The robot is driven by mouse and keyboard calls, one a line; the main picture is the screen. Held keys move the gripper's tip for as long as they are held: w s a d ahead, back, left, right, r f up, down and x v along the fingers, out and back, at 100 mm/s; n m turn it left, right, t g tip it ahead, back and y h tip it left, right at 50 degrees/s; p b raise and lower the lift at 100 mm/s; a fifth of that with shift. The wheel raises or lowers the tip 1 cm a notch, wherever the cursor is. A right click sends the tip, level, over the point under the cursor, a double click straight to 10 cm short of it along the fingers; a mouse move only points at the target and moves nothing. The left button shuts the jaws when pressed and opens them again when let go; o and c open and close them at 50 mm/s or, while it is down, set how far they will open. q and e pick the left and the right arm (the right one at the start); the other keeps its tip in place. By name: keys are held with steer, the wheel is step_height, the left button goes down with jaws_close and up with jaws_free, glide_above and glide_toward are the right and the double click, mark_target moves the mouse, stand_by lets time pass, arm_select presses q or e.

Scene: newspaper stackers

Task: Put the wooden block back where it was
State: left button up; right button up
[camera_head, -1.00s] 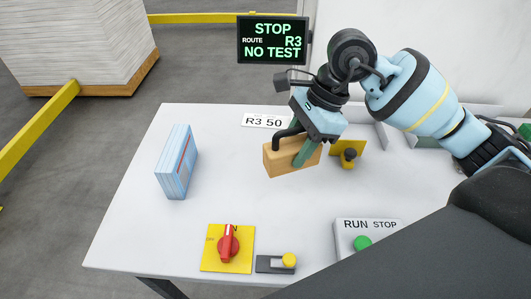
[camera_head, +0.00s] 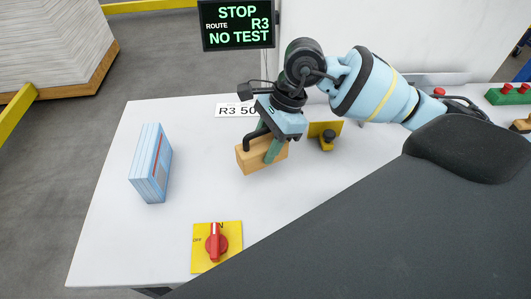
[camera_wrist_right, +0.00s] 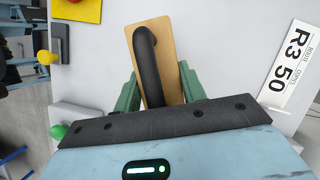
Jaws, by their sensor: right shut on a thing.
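The wooden block (camera_head: 246,161) is light tan with a black curved handle (camera_wrist_right: 150,65) on top. It is at the middle of the white table, in front of the R3 50 label (camera_head: 231,110). My right gripper (camera_head: 265,148) is shut on it, with green fingers on its two long sides. In the right wrist view the block (camera_wrist_right: 173,50) lies between the fingers. I cannot tell whether its underside touches the table. My left gripper is not in view.
A blue-white stack (camera_head: 150,164) stands at the table's left. A yellow panel with a red rotary switch (camera_head: 216,243) is in front. A yellow bracket with a black knob (camera_head: 327,139) is right of the block. A screen (camera_head: 237,25) reads STOP, NO TEST. Clear tabletop lies between stack and block.

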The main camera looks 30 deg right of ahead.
steer(key=shift+f, duration=1.8)
steer(key=shift+f, duration=0.1)
steer(key=shift+f, duration=0.15)
steer(key=o, duration=1.1)
steer(key=v, duration=1.2)
steer(key=shift+r, duration=0.3)
